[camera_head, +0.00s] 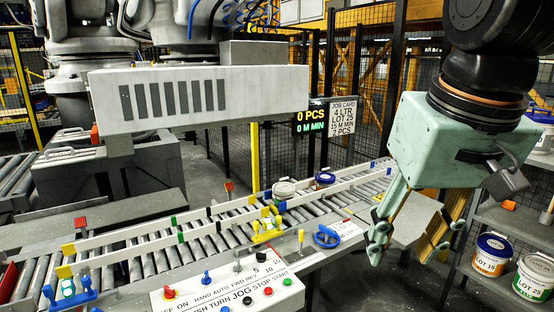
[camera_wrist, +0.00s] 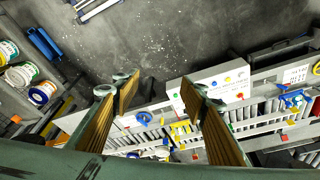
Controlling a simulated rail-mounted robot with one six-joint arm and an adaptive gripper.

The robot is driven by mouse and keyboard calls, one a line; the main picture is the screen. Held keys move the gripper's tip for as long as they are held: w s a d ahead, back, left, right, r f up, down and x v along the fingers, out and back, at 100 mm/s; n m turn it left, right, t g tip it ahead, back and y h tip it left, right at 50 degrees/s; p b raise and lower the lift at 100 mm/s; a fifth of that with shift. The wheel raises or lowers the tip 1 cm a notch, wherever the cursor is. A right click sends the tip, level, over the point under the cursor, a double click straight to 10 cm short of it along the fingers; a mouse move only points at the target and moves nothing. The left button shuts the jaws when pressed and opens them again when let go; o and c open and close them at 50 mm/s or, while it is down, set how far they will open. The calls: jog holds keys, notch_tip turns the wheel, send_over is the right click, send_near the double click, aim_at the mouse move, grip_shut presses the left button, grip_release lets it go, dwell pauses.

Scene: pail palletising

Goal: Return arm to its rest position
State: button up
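My gripper (camera_head: 407,243) hangs at the right of the head view, pale green with tan-faced fingers pointing down. Its fingers are spread wide and nothing shows between them. In the wrist view my gripper (camera_wrist: 158,92) also shows its two fingers apart, with bare floor and part of the conveyor beyond the gap. It hangs in the space between the conveyor and the shelf, touching nothing that I can see.
A roller conveyor (camera_head: 205,246) with guide rails carries pails (camera_head: 284,188) farther back. A control panel (camera_head: 236,285) stands in front. A shelf (camera_head: 493,283) at right holds labelled pails (camera_head: 491,256); pails (camera_wrist: 20,75) also show in the wrist view. Open floor (camera_wrist: 170,40) lies between.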

jog(key=s+f, duration=0.2)
jog(key=s, duration=0.4)
jog(key=s+d+f, duration=0.1)
jog(key=s+f, duration=0.1)
jog(key=s, duration=0.4)
jog(key=shift+d+f+t, duration=0.25)
jog(key=shift+d+t, duration=0.05)
